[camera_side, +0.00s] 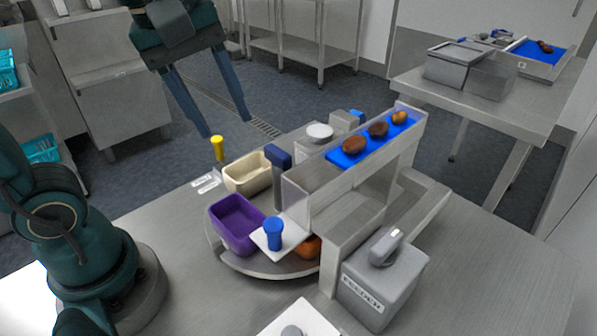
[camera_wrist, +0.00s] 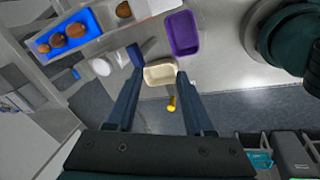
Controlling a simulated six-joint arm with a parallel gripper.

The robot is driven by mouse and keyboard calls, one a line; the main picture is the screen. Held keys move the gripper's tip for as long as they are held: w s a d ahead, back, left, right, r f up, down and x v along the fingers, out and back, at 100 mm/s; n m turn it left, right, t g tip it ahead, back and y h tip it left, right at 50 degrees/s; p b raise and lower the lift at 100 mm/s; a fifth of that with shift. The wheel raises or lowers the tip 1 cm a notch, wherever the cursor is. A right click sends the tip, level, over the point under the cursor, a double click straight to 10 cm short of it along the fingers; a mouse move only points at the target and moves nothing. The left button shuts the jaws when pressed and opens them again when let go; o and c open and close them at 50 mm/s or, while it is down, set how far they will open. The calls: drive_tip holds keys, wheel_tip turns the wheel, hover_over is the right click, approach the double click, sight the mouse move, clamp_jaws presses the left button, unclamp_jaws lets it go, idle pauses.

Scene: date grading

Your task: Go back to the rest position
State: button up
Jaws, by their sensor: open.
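My gripper (camera_side: 226,122) is raised above the left back edge of the steel table (camera_side: 180,290). Its two blue fingers are spread apart with nothing between them. In the wrist view my gripper (camera_wrist: 159,75) also shows open, with the cream tub (camera_wrist: 160,74) beyond and below the fingertips.
Several brown dates (camera_side: 354,145) lie on a blue belt (camera_side: 345,158) on a raised steel channel. An orange-brown thing (camera_side: 309,247) is partly hidden below the channel.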

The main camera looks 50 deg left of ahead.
drive_tip(key=s+f+m+t, duration=0.2)
drive_tip(key=s+f+m, duration=0.2)
drive_tip(key=m, duration=0.9)
wheel_tip(320, 180, down, 3)
drive_tip(key=shift+s+a+r, duration=0.1)
drive_tip(key=shift+s+a, duration=0.05)
drive_tip(key=shift+s, duration=0.15)
drive_tip(key=shift+s, duration=0.1)
